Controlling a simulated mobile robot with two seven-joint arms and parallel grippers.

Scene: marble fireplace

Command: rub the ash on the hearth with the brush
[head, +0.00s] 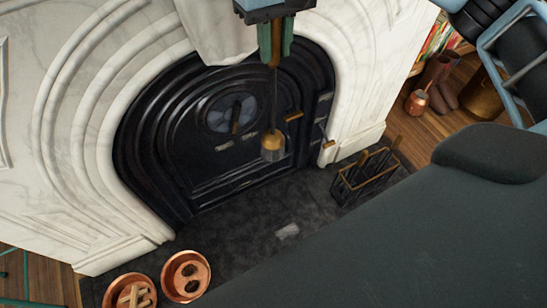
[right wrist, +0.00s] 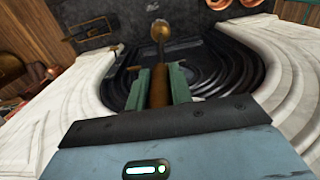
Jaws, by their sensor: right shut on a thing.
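My right gripper (head: 275,42) is at the top of the head view, shut on the handle of the brush. The brush (head: 272,140) hangs down from it, with a thin dark shaft, a brass-coloured collar and pale bristles at the lower end. In the right wrist view, the brush head (right wrist: 160,30) points away from the gripper (right wrist: 160,85). The ash (head: 287,231) is a small light-grey patch on the dark hearth (head: 240,240). In the head view the bristles show above the patch, apart from it. My left gripper is not in view.
A black fireplace door (head: 190,145) stands behind the brush, framed by a white marble surround (head: 75,120). A tool rack (head: 350,190) stands on the hearth's right. Two copper bowls (head: 205,271) sit at lower left. The hearth around the ash is clear.

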